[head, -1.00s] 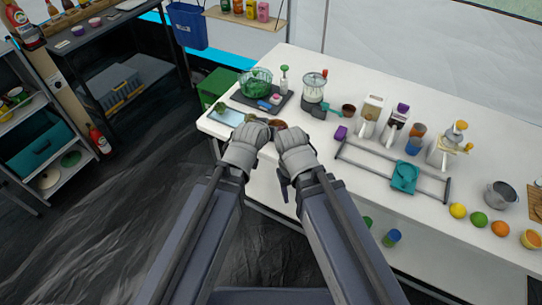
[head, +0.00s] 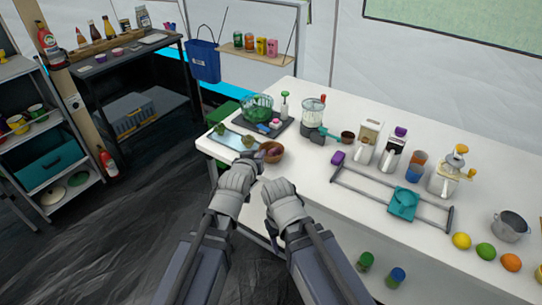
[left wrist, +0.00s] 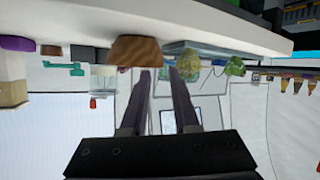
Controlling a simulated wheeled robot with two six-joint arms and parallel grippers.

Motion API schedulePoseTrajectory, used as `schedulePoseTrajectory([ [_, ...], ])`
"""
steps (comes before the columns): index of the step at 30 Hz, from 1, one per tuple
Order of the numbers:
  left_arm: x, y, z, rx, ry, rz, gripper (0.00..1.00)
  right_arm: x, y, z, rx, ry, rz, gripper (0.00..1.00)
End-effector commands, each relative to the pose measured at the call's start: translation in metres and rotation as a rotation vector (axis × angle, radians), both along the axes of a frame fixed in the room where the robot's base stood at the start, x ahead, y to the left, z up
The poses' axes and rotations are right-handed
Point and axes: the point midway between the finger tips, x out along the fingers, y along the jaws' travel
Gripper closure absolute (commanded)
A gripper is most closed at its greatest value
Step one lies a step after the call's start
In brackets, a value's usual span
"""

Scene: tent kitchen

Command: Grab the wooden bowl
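The wooden bowl (head: 273,152) stands upright near the front edge of the white table, beside the pale blue cutting board. My left gripper (head: 254,159) is at the bowl's front left in the head view. In the upside-down left wrist view, its two fingers (left wrist: 161,72) are apart with nothing between them. The bowl (left wrist: 134,51) is there just beyond the fingertips, mostly left of the gap, and one fingertip lies close to its rim. I cannot tell whether they touch. My right gripper (head: 268,184) is short of the table edge; its fingers are too hidden to read.
The cutting board (head: 235,139) holds green produce. A dark tray (head: 282,127) with a green glass bowl (head: 257,108) is behind. A blender (head: 313,112), a small dark cup (head: 347,137) and a purple block (head: 338,157) stand to the right. A grey rail (head: 380,198) lies farther right.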

Motion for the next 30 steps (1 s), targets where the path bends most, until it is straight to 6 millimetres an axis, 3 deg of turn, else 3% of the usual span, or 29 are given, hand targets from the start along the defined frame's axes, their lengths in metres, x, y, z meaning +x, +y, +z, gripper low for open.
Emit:
schedulePoseTrajectory([
  [7,0.008,-0.003,-0.005,0.001,0.001,-0.001,0.71,0.000,0.000,-0.005,0.000,0.000,0.000,0.44],
  [16,0.036,-0.013,-0.021,0.000,0.001,-0.002,0.71,0.000,0.000,-0.021,0.000,0.000,0.000,0.44],
  [23,0.037,-0.013,-0.020,0.001,0.001,-0.001,0.71,0.000,0.000,-0.020,0.000,0.000,0.000,0.44],
  [30,0.037,-0.013,-0.020,0.001,0.001,-0.001,0.96,0.000,0.000,-0.020,0.000,0.000,0.000,0.44],
])
